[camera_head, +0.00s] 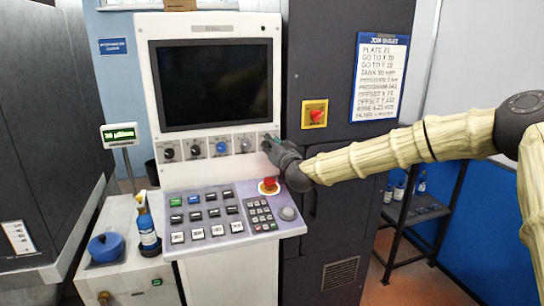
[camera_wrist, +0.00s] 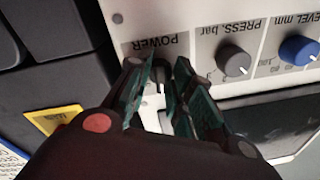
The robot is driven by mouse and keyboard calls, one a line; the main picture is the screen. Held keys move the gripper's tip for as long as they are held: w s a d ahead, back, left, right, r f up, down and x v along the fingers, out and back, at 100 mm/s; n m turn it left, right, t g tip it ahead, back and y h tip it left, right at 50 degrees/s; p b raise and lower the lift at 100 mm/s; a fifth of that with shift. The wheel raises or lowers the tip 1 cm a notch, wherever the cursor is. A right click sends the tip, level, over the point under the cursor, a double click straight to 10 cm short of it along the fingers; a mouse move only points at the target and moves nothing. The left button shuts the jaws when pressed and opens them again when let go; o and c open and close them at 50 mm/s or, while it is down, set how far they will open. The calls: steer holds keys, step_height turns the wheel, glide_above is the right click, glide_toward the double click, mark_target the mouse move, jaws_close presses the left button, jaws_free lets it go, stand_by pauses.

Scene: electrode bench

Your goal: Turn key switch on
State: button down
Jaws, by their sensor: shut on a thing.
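The key switch (camera_wrist: 160,87) is under the upside-down POWER label (camera_wrist: 155,45) in the wrist view. Only a small grey part of it shows between my fingers. My gripper (camera_wrist: 165,72) is shut on it, one green-padded finger on each side. In the head view my gripper (camera_head: 269,143) is at the right end of the knob row on the white console (camera_head: 212,180) and hides the switch there. The switch's turn angle cannot be told.
The grey PRESS knob (camera_wrist: 233,62) and the blue LEVEL knob (camera_wrist: 298,50) are beside the switch. A red emergency button (camera_head: 269,185) is on the keypad shelf below my gripper. A yellow-plated red switch (camera_head: 315,115) is on the dark cabinet to the right.

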steer(key=m+b, duration=0.4)
steer(key=b, duration=0.1)
steer(key=m+b, duration=0.2)
steer(key=shift+f+m+t+b, duration=0.3)
steer(key=shift+f+b, duration=0.05)
steer(key=shift+f, duration=0.05)
steer(key=c, duration=2.2)
jaws_free()
steer(key=m+b, duration=0.2)
steer(key=m, duration=0.1)
steer(key=m+b, duration=0.1)
steer(key=b, duration=0.1)
steer(key=shift+r+m+h, duration=0.25)
steer(key=shift+m+h, duration=0.05)
steer(key=shift+h, duration=0.1)
steer(key=o, duration=1)
steer(key=shift+w, duration=0.1)
steer(key=shift+c, duration=0.2)
steer(key=v, duration=1.2)
